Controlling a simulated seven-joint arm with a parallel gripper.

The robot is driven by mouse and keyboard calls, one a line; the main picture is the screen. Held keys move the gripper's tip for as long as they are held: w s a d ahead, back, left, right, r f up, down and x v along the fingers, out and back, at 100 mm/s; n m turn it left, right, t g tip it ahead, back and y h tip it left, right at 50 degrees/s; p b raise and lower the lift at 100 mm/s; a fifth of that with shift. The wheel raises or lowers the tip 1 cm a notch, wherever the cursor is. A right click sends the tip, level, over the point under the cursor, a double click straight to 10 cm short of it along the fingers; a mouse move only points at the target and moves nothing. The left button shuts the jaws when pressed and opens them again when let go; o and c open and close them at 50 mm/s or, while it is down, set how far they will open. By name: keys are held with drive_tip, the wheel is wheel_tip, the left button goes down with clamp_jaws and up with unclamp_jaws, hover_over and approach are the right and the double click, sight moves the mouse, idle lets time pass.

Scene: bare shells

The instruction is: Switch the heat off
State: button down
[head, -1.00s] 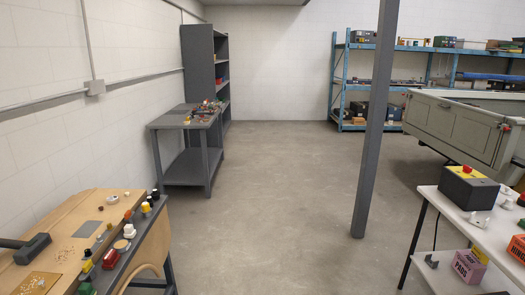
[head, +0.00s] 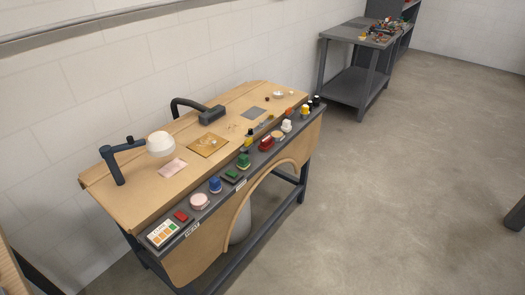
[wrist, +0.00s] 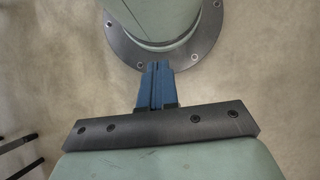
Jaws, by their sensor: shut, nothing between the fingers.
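A wooden workbench (head: 135,190) stands against the left wall in the head view. A dark control rail (head: 218,205) runs along its front edge. On the rail are a panel with coloured squares (head: 161,233), a red switch (head: 181,216), a pink round button (head: 199,201), a blue knob (head: 215,184), a green switch (head: 231,174), a green knob (head: 243,160) and a red control (head: 266,143). A small label (head: 192,229) sits below the rail, too small to read surely. I cannot tell which control is for heat. My gripper (wrist: 156,70) shows blue fingers, shut and empty, away from the bench.
On the benchtop are a lamp-like arm with a white head (head: 160,144), a dark bent-arm tool (head: 211,114), a yellowish plate (head: 208,145) and a pink pad (head: 172,167). A grey table (head: 343,82) stands at the back. The floor (head: 400,200) right of the bench is clear.

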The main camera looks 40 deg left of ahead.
drive_tip(key=w+a+r+n+t+h, duration=0.1)
drive_tip(key=w+a+r+n, duration=0.2)
drive_tip(key=w+a, duration=0.5)
drive_tip(key=w+a+r+n+t+h, duration=0.1)
drive_tip(key=w+a+r+n, duration=0.15)
drive_tip(key=w+a, duration=0.55)
drive_tip(key=w+a+r+n+t, duration=0.15)
drive_tip(key=w+a+r, duration=0.25)
drive_tip(key=a+r, duration=0.5)
drive_tip(key=w+a+r+n+t, duration=0.1)
drive_tip(key=w+a+r+n, duration=0.3)
drive_tip(key=a, duration=0.8)
drive_tip(key=s+a+r+n+t, duration=0.1)
drive_tip(key=s+a+r, duration=0.2)
drive_tip(key=a+r, duration=0.65)
drive_tip(key=s+a+r+n+t, duration=0.1)
drive_tip(key=s+a+r+n, duration=0.1)
drive_tip(key=a+r, duration=0.75)
drive_tip(key=s+a+r+n+y, duration=0.2)
drive_tip(key=s+a+r+n, duration=0.2)
drive_tip(key=s+a+r, duration=1.1)
wheel_tip(320, 180, up, 4)
drive_tip(key=shift+s+a+f, duration=0.2)
drive_tip(key=shift+s+a, duration=0.15)
drive_tip(key=shift+s, duration=0.45)
